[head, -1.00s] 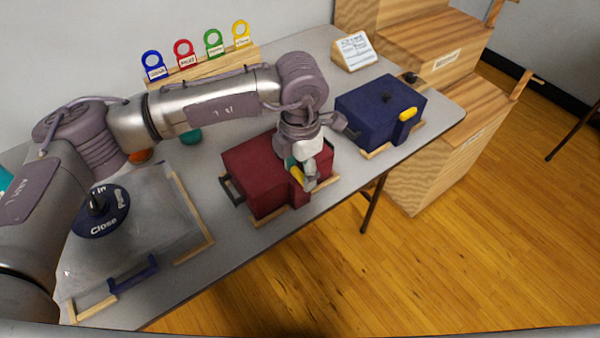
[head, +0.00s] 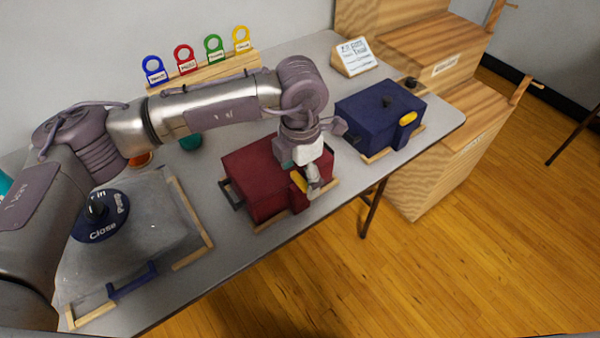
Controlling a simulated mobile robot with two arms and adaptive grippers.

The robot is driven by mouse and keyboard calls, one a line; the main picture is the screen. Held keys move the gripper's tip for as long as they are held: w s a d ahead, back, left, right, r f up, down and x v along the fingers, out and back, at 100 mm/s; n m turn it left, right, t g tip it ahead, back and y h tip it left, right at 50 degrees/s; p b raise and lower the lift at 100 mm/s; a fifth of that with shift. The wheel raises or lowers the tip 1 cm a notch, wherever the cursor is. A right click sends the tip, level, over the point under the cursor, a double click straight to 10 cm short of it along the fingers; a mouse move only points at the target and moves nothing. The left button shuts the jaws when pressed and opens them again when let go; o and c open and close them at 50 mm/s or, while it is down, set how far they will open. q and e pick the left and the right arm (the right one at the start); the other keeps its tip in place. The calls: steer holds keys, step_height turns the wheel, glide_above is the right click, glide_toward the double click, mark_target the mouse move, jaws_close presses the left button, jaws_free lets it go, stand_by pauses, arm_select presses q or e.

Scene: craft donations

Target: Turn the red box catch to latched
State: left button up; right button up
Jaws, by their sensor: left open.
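The red box (head: 254,177) sits on the table between wooden strips, with a dark handle (head: 231,194) on its left side. Its yellow catch (head: 298,181) is on the front face near the right end, partly hidden by my gripper. My left gripper (head: 314,187) is open and points down just right of the yellow catch, at the front of the box. I cannot tell whether a finger touches the catch. My right gripper is not in view.
A blue box (head: 372,120) with a yellow catch (head: 407,117) stands to the right. A grey board with a dial (head: 99,222) lies at left. Coloured ring tags (head: 185,58) stand in a wooden rack behind. A sign (head: 356,58) stands at the back.

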mark_target(300, 179)
arm_select(q)
step_height(300, 179, up, 12)
stand_by(0.4)
stand_by(0.4)
